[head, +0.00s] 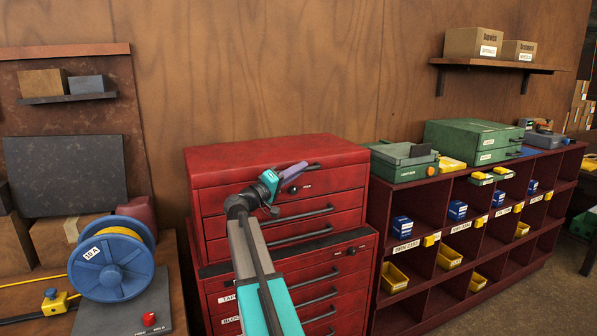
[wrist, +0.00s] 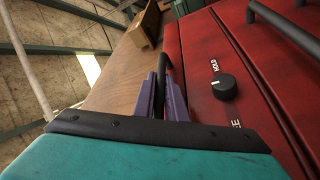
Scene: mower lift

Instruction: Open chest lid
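The red tool chest (head: 275,159) stands against the wooden wall, its flat lid (head: 265,150) down. A dark lid handle (head: 314,165) runs along the upper front, largely hidden by my gripper. My gripper (head: 298,168) is at this handle, its purple fingers close together. In the wrist view the fingers (wrist: 162,92) lie on either side of the dark handle bar (wrist: 165,68), with little gap, and look shut on it. A black knob (wrist: 224,87) marked HOLD sits on the red front to the right of the fingers; it also shows in the head view (head: 293,190).
Drawers with dark handles (head: 303,214) lie below the lid. A red shelf unit (head: 409,205) with yellow bins and green cases (head: 471,139) stands at the right. A bench with a blue spool (head: 112,266) stands at the left. The space above the lid is clear.

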